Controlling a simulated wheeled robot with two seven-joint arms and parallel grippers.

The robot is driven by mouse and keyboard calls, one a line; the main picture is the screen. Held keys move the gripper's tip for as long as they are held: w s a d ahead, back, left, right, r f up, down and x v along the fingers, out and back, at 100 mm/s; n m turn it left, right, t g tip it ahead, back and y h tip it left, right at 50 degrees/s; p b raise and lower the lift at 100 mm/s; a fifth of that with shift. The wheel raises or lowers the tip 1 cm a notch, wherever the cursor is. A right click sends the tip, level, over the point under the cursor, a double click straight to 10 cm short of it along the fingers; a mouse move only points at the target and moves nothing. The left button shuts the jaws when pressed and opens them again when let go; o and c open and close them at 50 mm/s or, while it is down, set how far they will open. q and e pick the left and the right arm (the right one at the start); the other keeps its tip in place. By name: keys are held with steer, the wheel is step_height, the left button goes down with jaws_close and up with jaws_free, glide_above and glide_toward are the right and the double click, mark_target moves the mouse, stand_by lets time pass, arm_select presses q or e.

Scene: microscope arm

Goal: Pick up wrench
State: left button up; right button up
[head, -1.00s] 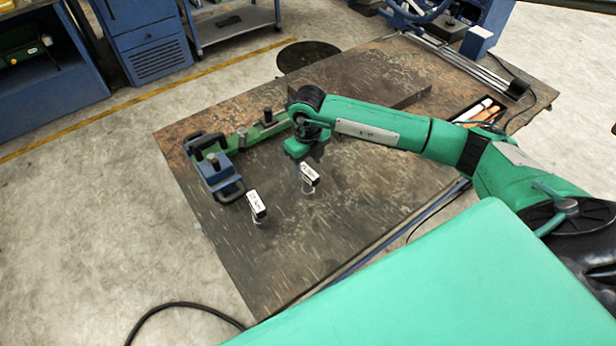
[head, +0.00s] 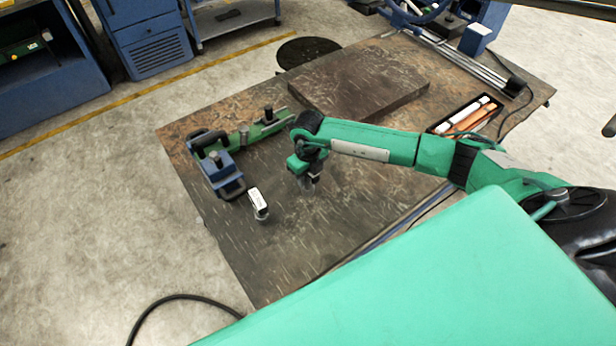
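I cannot make out a wrench for certain. A green bar (head: 263,131) with a blue clamp (head: 222,176) lies on the worn dark table at its left side. My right gripper (head: 308,182) points down over the middle of the table, to the right of that piece. Its fingers are small and dark here, and I cannot tell whether they hold anything. My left gripper is out of view.
A raised dark slab (head: 360,85) lies behind my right arm. A black tray (head: 468,116) with white and orange-brown items sits at the right. Metal rails (head: 455,60) and a blue block (head: 477,38) are at the far right corner. The front part of the table is clear.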

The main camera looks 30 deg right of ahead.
steer(key=c, duration=0.7)
jaws_close()
steer(key=shift+r, duration=0.15)
